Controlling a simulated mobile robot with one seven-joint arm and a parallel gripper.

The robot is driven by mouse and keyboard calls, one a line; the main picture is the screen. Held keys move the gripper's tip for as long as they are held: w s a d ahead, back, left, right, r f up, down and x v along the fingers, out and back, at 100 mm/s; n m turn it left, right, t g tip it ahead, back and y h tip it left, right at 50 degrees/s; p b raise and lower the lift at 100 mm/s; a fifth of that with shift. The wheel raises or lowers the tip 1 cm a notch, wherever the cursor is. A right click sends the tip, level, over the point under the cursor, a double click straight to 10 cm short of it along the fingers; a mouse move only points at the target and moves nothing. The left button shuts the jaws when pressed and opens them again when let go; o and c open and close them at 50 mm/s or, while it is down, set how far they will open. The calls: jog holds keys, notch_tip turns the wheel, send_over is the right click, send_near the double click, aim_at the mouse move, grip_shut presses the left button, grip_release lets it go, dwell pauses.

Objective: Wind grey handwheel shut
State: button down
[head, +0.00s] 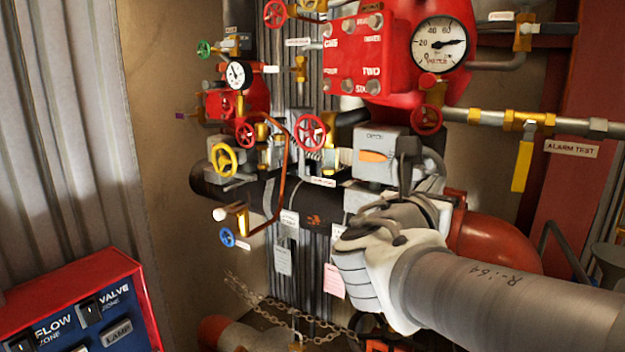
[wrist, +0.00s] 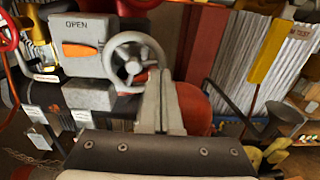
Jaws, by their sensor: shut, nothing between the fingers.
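The grey handwheel (wrist: 131,68) shows face-on in the wrist view, at the right side of a grey gearbox (wrist: 83,44). The gearbox is marked OPEN above an orange pointer, and also shows in the head view (head: 376,143). My gripper (wrist: 160,75) is shut and empty, its fingers side by side. The fingertips overlap the lower right of the wheel's rim in the wrist view; whether they touch it I cannot tell. In the head view my arm and hand hide most of the wheel.
Red handwheels (head: 311,131), a yellow one (head: 223,160) and a blue one (head: 227,237) stand left of the gearbox. A red pipe elbow (head: 490,243) lies behind my arm. A pressure gauge (head: 440,44) is above. A red and blue panel (head: 80,305) stands front left.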

jog(key=shift+w+d, duration=0.35)
jog(key=shift+w, duration=0.2)
dwell(0.4)
jog(key=shift+r, duration=0.1)
jog(key=s+a+f, duration=0.2)
jog(key=shift+s+a, duration=0.25)
jog(key=shift+s, duration=0.05)
dwell(0.6)
